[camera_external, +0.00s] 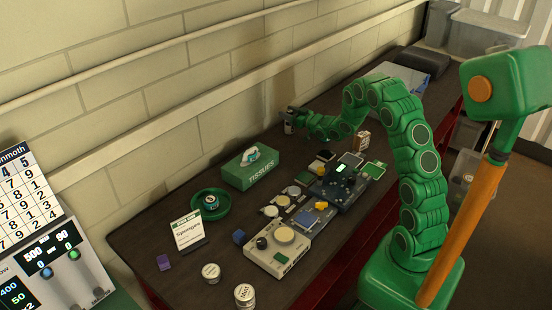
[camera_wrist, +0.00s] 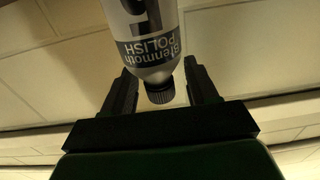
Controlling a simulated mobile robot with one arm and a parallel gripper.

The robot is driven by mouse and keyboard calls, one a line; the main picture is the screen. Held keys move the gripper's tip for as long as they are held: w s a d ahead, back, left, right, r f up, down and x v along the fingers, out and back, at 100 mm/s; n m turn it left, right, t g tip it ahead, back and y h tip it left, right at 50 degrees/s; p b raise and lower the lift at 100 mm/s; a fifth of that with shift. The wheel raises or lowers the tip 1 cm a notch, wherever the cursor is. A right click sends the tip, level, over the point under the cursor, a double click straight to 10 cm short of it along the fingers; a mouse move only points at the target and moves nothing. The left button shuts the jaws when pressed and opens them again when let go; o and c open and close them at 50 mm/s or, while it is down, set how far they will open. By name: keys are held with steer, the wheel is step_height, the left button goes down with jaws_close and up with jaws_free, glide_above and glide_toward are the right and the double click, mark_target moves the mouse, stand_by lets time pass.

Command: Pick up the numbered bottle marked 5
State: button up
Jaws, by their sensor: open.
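A silver-grey bottle (camera_wrist: 152,62) with a dark cap (camera_wrist: 160,92) and a "POLISH" label shows upside down in the wrist view. Part of a large dark numeral shows at the top edge, cut off, so I cannot read it. My gripper (camera_wrist: 160,72) is open, with one finger on each side of the bottle's cap end. I cannot tell whether either finger touches it.
A green tissue box (camera_external: 247,170), a green round tray (camera_external: 207,206) and a "Sponges" sign (camera_external: 188,230) stand left of my gripper. Devices, including a beige one with knobs (camera_external: 279,252), and small items crowd the bench front. Two round tins sit at the near end.

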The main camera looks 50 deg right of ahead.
steer(key=shift+w, duration=0.7)
jaws_close()
